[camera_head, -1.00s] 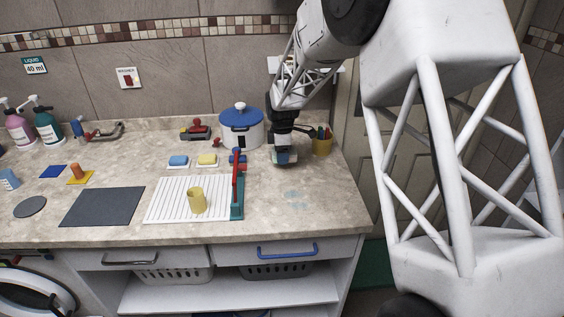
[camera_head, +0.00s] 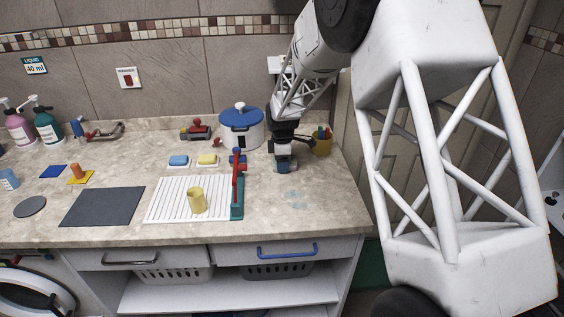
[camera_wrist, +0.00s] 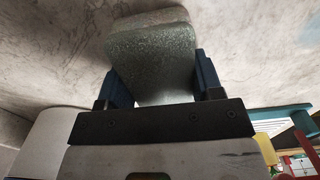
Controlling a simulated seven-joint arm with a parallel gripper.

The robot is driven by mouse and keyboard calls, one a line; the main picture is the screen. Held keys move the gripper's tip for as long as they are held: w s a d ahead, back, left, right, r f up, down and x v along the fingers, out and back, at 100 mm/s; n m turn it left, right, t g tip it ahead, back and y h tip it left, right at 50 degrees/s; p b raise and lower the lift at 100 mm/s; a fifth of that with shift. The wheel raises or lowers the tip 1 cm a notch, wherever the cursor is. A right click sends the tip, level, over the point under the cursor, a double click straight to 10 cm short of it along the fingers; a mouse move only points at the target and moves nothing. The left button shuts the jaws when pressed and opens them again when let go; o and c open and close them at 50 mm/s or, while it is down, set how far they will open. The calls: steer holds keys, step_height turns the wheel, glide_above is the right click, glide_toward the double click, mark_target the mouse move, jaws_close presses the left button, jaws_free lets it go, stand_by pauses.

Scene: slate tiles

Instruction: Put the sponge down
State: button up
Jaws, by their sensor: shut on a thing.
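The sponge (camera_wrist: 152,55) is a grey-green block in the wrist view, between the two dark blue fingers of my gripper (camera_wrist: 157,82). My gripper is shut on it, with one finger at each side. In the head view my gripper (camera_head: 285,164) points down at the right part of the stone countertop (camera_head: 325,205), behind some pale blue smudges (camera_head: 296,196). The sponge is low over the countertop; I cannot tell whether it touches.
A blue-lidded pot (camera_head: 241,128) stands behind and left of my gripper. A yellow cup with pens (camera_head: 321,146) is close on the right. A red and teal upright piece (camera_head: 238,188) edges the white ribbed mat (camera_head: 168,203). Countertop in front of the gripper is clear.

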steer(key=o, duration=1)
steer(key=shift+f, duration=0.1)
step_height(320, 180, up, 12)
steer(key=shift+r, duration=0.2)
stand_by(0.6)
